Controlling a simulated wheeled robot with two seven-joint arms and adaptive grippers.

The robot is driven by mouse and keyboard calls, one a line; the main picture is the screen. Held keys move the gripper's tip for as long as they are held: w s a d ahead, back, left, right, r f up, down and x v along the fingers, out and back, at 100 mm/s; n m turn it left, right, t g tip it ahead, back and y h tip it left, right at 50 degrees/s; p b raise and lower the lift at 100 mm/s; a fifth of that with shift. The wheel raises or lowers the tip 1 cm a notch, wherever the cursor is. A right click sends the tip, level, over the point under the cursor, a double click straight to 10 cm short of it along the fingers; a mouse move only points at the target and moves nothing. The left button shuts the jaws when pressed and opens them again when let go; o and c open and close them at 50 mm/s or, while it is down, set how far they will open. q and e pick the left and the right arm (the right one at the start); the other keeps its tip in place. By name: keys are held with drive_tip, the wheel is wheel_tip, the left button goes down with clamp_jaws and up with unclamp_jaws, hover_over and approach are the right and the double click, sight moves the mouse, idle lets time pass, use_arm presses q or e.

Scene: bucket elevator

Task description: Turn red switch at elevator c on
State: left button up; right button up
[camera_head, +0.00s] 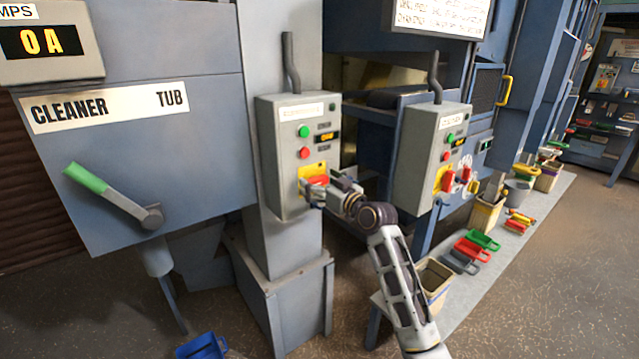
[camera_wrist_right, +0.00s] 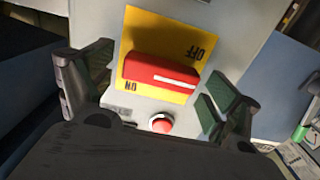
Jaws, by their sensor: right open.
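The red switch (camera_wrist_right: 150,70) fills the middle of the right wrist view, on a yellow plate (camera_wrist_right: 145,25) marked OFF and ON, upside down there. Its handle lies across the plate, with a white line at its right end. My right gripper (camera_wrist_right: 158,72) is open, one finger on each side of the switch, with gaps visible. In the head view my right gripper (camera_head: 318,190) is at the nearer grey control box (camera_head: 280,185) and partly covers the switch. The box label is too blurred to read. My left gripper is not in view.
A green button (camera_head: 304,131) and a red button (camera_head: 304,153) sit above the switch. A second control box (camera_head: 415,160) with a red switch stands to the right. A lever (camera_head: 115,198) is on the cleaner tub at left. Small buckets (camera_head: 473,250) lie on the bench.

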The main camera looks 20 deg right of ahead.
drive_tip(key=c, duration=1)
